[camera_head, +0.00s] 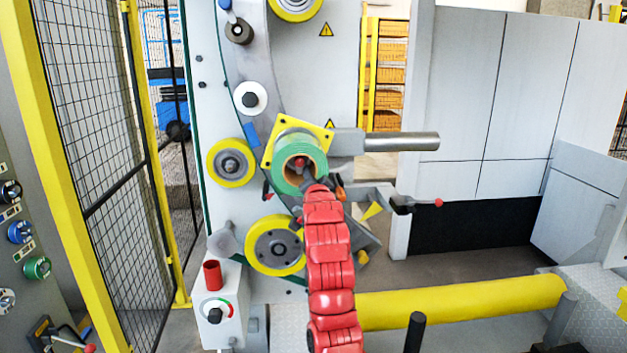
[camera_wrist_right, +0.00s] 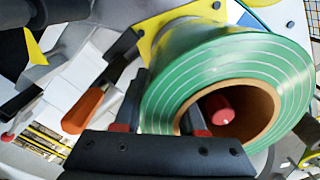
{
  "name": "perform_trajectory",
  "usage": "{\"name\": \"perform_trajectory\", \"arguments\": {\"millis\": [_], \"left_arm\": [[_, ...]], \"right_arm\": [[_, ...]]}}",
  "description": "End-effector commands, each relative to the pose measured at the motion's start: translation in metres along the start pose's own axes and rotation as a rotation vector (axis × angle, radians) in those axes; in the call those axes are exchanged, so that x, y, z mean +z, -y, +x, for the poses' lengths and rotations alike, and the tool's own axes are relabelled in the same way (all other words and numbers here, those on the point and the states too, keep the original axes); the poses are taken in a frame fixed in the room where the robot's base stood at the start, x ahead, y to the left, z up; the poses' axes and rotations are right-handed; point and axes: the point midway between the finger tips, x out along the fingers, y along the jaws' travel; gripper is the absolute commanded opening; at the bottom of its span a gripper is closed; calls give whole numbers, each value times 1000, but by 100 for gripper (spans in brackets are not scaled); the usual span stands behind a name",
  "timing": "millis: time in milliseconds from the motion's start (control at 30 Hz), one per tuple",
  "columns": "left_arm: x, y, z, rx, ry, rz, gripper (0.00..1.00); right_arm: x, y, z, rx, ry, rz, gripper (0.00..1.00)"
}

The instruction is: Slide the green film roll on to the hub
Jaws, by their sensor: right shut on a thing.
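The green film roll (camera_head: 297,165) has a brown cardboard core and stands in front of a yellow square plate (camera_head: 323,134) on the machine. The roll fills the right of the right wrist view (camera_wrist_right: 185,85). The red-tipped hub (camera_wrist_right: 220,108) shows inside the core opening; how deep the roll sits on it is hidden. My right gripper (camera_wrist_right: 163,105) is shut on the roll's wall, with one finger inside the core and the other outside. In the head view my red right arm comes up from below to the roll. My left gripper is not in view.
Yellow-rimmed rollers (camera_head: 231,163) and (camera_head: 275,245) sit left of and below the roll. A bare metal shaft (camera_head: 400,141) sticks out to the right. A lever with a red knob (camera_head: 438,203) is right of my arm. A yellow cylinder (camera_head: 460,302) lies at lower right.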

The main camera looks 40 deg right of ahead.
Motion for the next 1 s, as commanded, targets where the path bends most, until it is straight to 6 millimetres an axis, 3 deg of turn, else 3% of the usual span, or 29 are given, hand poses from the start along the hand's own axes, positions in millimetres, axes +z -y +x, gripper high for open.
{"name": "perform_trajectory", "arguments": {"millis": [333,1000], "left_arm": [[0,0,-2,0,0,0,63],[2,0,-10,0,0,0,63]], "right_arm": [[-2,2,1,-5,-5,2,0],[-2,2,-24,-5,-5,1,0]]}}
